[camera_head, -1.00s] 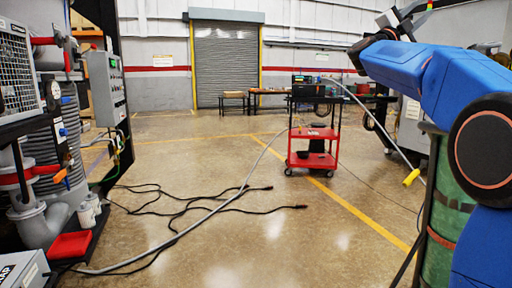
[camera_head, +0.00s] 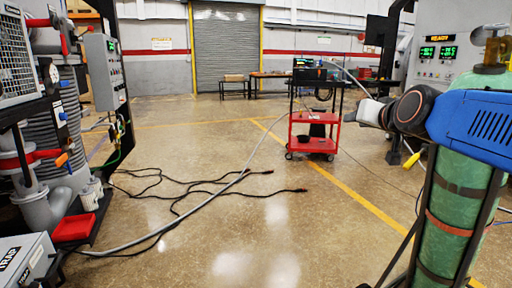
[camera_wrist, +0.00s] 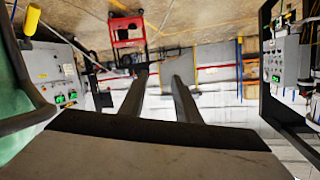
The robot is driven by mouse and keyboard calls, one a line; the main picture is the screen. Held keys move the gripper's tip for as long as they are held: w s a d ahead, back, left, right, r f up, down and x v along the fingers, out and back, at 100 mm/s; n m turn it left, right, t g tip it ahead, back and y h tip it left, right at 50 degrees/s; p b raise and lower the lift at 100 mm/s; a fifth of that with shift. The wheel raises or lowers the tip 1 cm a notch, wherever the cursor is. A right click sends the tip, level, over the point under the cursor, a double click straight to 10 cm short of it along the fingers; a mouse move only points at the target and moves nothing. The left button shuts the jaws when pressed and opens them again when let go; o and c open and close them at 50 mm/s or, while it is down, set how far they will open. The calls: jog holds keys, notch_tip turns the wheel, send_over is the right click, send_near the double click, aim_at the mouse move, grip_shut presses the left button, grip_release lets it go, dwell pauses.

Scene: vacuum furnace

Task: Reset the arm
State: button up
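My blue arm (camera_head: 480,122) reaches in from the right edge of the head view, roughly level, in front of a green gas cylinder (camera_head: 450,215). Its black wrist joint and pale end point left, away from me. My gripper (camera_wrist: 158,85) shows in the wrist view as two grey fingers standing apart with nothing between them. The wrist picture is upside down, with the floor at the top. In the head view the gripper's fingers are too small and turned away to make out.
A red cart (camera_head: 313,138) stands mid-floor beyond my gripper. A grey hose and black cables (camera_head: 190,190) lie on the floor. Pump equipment (camera_head: 40,130) stands at left, with a red tray (camera_head: 74,228) and grey box (camera_head: 22,258). The middle floor is otherwise clear.

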jog(key=s+d+f+n+g+h, duration=0.1)
jog(key=s+f+g, duration=0.9)
jog(key=s+f, duration=1.9)
notch_tip(320, 180, down, 2)
jog(key=shift+s+f+n, duration=0.15)
jog(key=shift+f+n, duration=0.05)
jog(key=shift+n, duration=0.6)
jog(key=shift+d, duration=0.15)
